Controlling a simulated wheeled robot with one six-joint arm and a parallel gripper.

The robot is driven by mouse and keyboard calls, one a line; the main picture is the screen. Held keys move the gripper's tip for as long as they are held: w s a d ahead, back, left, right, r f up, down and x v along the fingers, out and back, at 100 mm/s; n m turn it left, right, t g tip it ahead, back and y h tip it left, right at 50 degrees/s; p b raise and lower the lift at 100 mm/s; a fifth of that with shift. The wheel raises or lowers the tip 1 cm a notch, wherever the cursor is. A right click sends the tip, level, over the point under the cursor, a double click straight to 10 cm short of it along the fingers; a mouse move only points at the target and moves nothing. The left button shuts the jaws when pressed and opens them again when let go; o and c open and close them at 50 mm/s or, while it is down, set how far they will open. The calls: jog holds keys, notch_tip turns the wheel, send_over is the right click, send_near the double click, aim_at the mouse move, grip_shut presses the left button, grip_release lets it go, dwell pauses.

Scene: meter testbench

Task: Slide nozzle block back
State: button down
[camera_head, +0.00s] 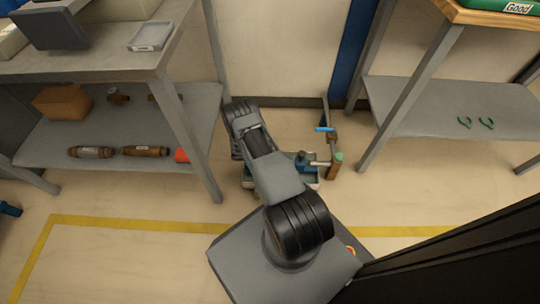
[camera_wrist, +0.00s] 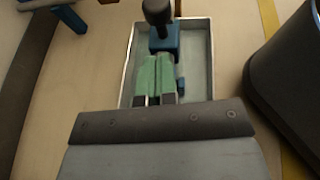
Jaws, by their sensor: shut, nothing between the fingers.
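The nozzle block appears to be the blue block with a dark round knob (camera_wrist: 165,40) in the wrist view. It stands inside a shallow, light-rimmed tray (camera_wrist: 208,60), toward the far end. It also shows as a small blue part (camera_head: 303,160) in the head view, partly hidden by my arm. My gripper (camera_wrist: 156,58) has green fingers lying side by side, shut and empty. The fingertips are over the tray, right at the near side of the blue block; I cannot tell whether they touch it.
A post with a green cap (camera_head: 336,168) and a blue-handled pipe (camera_head: 326,130) stand beside the tray. A grey bench with a lower shelf (camera_head: 60,145) is at left, another shelf (camera_head: 450,105) at right. Open floor with a yellow line (camera_head: 130,222) lies in front.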

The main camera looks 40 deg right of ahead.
aim_at(301, 160)
jog(key=x, duration=0.1)
jog(key=b+x, duration=0.1)
jog(key=x, duration=0.3)
jog(key=shift+s+d+r, duration=0.1)
jog(key=shift+d+r, duration=0.05)
jog(key=shift+r, duration=0.1)
jog(key=shift+s+d+b, duration=0.3)
jog(key=shift+s+d, duration=0.1)
jog(key=shift+d, duration=0.2)
